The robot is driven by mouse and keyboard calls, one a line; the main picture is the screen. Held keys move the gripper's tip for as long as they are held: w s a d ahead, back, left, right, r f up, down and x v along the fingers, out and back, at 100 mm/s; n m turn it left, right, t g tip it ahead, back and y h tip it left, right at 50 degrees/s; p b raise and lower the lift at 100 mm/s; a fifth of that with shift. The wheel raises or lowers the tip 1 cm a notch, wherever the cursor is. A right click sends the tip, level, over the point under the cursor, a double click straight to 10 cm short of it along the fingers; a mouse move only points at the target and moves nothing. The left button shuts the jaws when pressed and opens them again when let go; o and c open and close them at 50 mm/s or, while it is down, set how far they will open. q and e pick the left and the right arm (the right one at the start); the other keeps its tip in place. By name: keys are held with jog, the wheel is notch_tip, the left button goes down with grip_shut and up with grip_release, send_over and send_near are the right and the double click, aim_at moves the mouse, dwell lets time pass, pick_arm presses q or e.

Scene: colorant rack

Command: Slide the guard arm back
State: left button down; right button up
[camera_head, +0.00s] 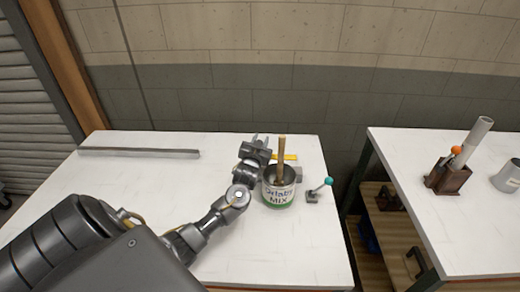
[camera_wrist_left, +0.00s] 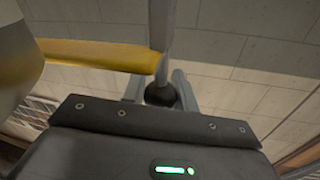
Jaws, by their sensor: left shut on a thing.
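The guard arm appears to be the yellow bar (camera_head: 288,157) behind the paint can in the head view. It also shows as a long yellow bar (camera_wrist_left: 100,54) in the left wrist view, its end close to a grey post (camera_wrist_left: 162,25). My left gripper (camera_head: 261,139) is left of the can and beside the yellow bar. In the wrist view its fingers (camera_wrist_left: 158,88) are closed around a dark round knob (camera_wrist_left: 160,96) by the post. How the knob joins the bar is hidden. My right gripper is in neither view.
The can labelled MIX (camera_head: 279,192), with a wooden stick (camera_head: 281,155) standing in it, is close to my left gripper. A teal-knobbed lever (camera_head: 320,189) stands to its right. A grey rail (camera_head: 138,152) lies at the back left. The white table's middle is free.

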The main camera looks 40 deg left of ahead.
pick_arm(q)
jog(key=shift+w+a, duration=0.1)
jog(key=shift+w, duration=0.1)
jog(key=c, duration=1.1)
grip_release()
jog(key=b+v, duration=0.2)
jog(key=v, duration=0.8)
jog(key=shift+s, duration=0.35)
